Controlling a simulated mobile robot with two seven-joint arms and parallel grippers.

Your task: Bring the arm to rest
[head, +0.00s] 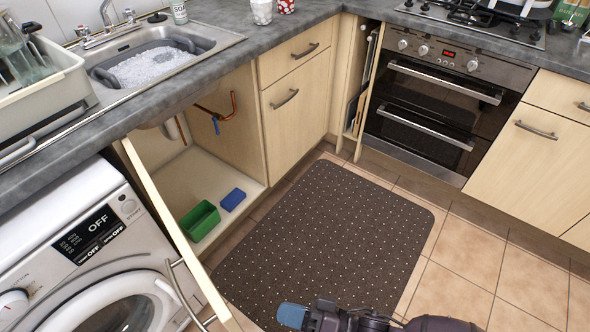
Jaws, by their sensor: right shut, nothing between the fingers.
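My right gripper (293,315) is at the bottom edge of the head view, over the near part of the dark dotted mat (340,225). Its blue fingertips point left, and they are shut with nothing between them. My right arm runs off to the right along the bottom edge. The gripper is apart from the open cabinet door (165,205) to its left. My left gripper is not in view.
The door stands open from the sink cabinet, where a green tub (200,221) and a blue sponge (232,199) sit. A washing machine (130,262) is at left, an oven (440,110) at back right. The sink holds a foamy basin (150,66). Tiled floor is clear at right.

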